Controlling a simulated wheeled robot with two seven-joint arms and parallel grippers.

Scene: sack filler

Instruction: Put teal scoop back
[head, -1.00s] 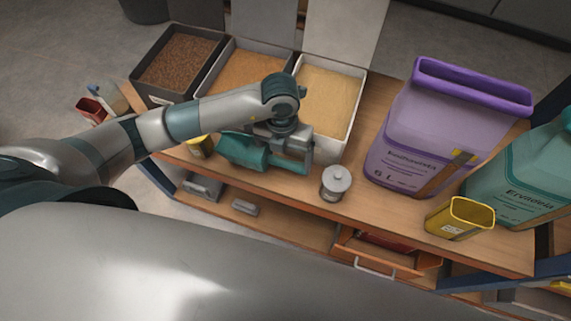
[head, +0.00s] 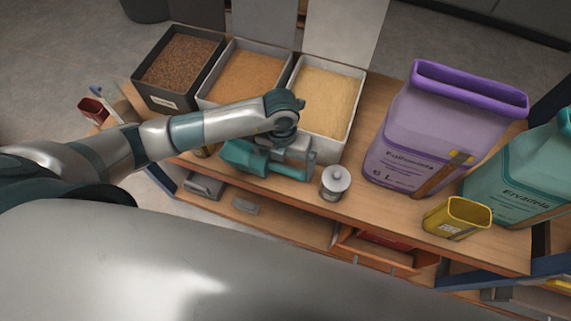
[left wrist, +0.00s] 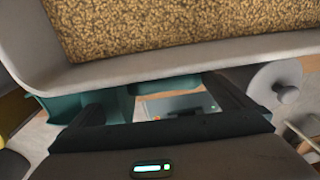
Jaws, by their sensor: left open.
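The teal scoop (head: 242,156) lies at the front of the table, just before the pale bins, with its handle reaching right under my left gripper. My left gripper (head: 297,158) is open, low over the handle end and close to the front wall of the right bin. In the left wrist view the teal scoop (left wrist: 62,107) shows at the left, and part of its teal handle shows between the spread fingers (left wrist: 165,100). The arm hides some of the scoop in the head view. My right gripper is not in view.
The right bin (head: 335,151) holds pale grain. A grey lidded canister (head: 335,183) stands close to the right of the gripper. Bare tabletop lies before the purple jug.

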